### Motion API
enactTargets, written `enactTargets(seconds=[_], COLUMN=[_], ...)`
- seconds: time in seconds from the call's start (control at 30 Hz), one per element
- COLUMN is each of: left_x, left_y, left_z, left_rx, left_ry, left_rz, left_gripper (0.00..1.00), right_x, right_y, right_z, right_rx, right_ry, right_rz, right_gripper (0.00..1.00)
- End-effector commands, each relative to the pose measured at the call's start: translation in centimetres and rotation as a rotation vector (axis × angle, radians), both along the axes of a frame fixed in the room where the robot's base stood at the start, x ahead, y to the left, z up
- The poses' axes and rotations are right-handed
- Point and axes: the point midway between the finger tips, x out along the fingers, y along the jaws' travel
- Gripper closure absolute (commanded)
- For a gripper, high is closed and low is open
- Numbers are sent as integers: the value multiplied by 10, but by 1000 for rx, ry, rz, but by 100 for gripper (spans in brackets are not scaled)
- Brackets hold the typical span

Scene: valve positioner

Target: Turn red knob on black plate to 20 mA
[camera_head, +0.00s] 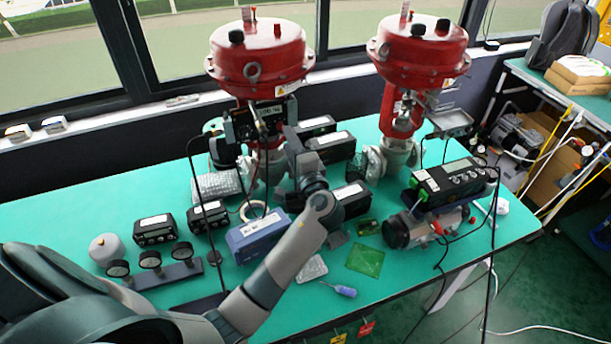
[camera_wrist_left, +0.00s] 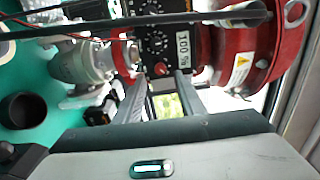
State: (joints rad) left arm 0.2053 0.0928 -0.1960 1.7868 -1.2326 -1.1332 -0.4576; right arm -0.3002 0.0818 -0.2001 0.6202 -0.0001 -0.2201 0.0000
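The black plate (camera_wrist_left: 155,42) shows in the left wrist view, with dark dials and a white "100 %" label. A small red knob (camera_wrist_left: 160,69) sits at its lower edge in that view. My left gripper (camera_wrist_left: 157,82) is open, its two fingers apart. The red knob appears just beyond the tips, between them; I cannot tell whether they touch it. In the head view the left gripper (camera_head: 291,138) is up beside the black plate (camera_head: 243,122) on the left red valve (camera_head: 258,55). The knob is not discernible there and its setting is unreadable. My right gripper is not in view.
A second red valve (camera_head: 420,48) stands to the right. Cables hang near the plate. The table's left back area is clear.

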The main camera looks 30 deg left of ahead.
Motion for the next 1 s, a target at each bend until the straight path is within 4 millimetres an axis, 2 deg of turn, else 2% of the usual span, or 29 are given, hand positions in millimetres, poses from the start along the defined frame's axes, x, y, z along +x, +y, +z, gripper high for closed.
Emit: enactTargets(seconds=[0.1, 0.5, 0.7, 1.0], left_x=[-16, -65, -77, -79], left_y=[-20, -77, -90, -93], left_z=[-5, -3, -2, 0], left_rx=[-3, -3, -1, 1], left_ry=[-2, 0, 1, 1], left_rz=[-3, -1, -1, -1], left_gripper=[64, 64, 64, 64], right_x=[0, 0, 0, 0], right_y=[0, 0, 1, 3], right_z=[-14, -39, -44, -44], right_rx=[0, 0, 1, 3], right_ry=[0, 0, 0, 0], right_rz=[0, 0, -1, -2], right_gripper=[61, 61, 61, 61])
